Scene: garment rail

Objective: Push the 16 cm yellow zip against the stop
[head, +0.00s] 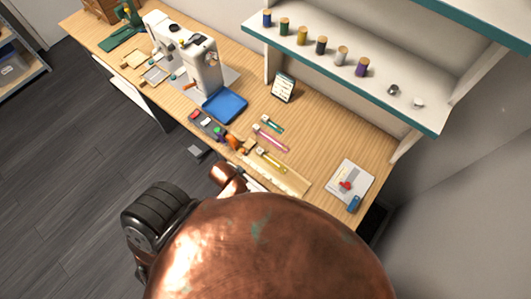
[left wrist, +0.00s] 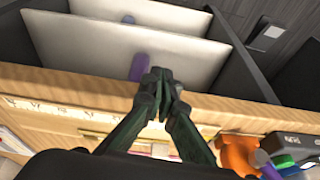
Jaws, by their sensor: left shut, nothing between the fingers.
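The yellow zip (head: 271,161) lies flat near the front edge of the worktable, just behind a pale ruled strip (head: 288,180). A small tan block (head: 248,146) is by the zip's left end; I cannot tell whether they touch. In the left wrist view, my left gripper (left wrist: 166,82) is shut and empty, its dark fingertips meeting over the table's front edge. The ruled strip (left wrist: 50,107) shows to the left of the fingers, and a yellow piece behind it is partly hidden. My right gripper is not in view.
Teal (head: 272,124) and pink (head: 271,139) zips lie behind the yellow one. A blue tray (head: 225,105) is behind.

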